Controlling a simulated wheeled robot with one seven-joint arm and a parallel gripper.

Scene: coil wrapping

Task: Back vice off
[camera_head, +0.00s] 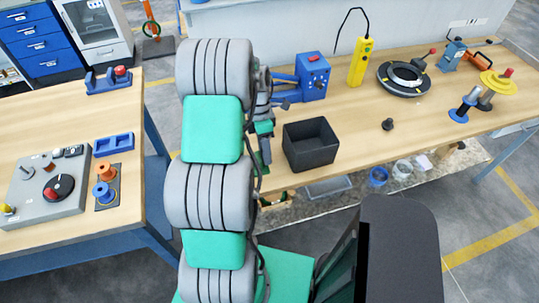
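A blue device (313,76) with a dark knob on its face and blue bars reaching left stands at the back of the long wooden table. It may be the vice, but its left end is hidden behind my arm. My large grey and green arm fills the middle of the view. Parts of my wrist show along its right edge, close to the left end of the blue device. My fingertips cannot be made out, nor whether they touch anything.
A black open bin (310,145) stands near the table's front edge. A yellow handheld meter (361,62), a black ring (403,78), a small dark knob-like piece (388,124) and spools (466,104) lie rightward. The table between bin and ring is mostly clear. A second workbench (40,130) stands left.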

